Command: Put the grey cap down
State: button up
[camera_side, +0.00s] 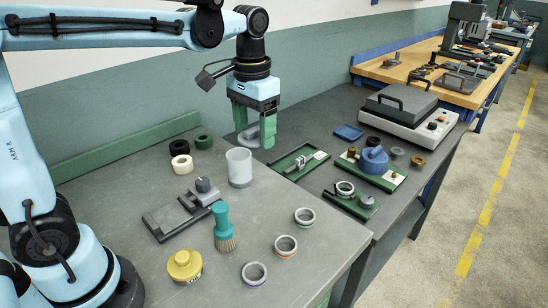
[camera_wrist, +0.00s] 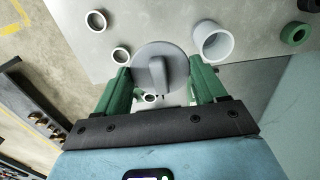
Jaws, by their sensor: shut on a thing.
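The grey cap (camera_wrist: 148,65) is a round disc with a raised bar across it. There the cap (camera_side: 247,138) shows partly between and behind the fingers. It appears held above the surface; its exact height is hard to judge.
The white cup (camera_side: 239,167) stands nearby on the left bench. Black, white and green rolls lie behind it. A teal brush (camera_side: 223,228), yellow pot (camera_side: 185,265) and several rings lie in front.

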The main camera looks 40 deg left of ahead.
jog(key=s+d+f, duration=0.7)
jog(key=s+d, duration=0.3)
jog(key=d, duration=0.2)
send_over(253, 221)
notch_tip(253, 221, down, 7)
jog(key=shift+f, duration=2)
jog(key=shift+f, duration=0.1)
jog(key=o, duration=1)
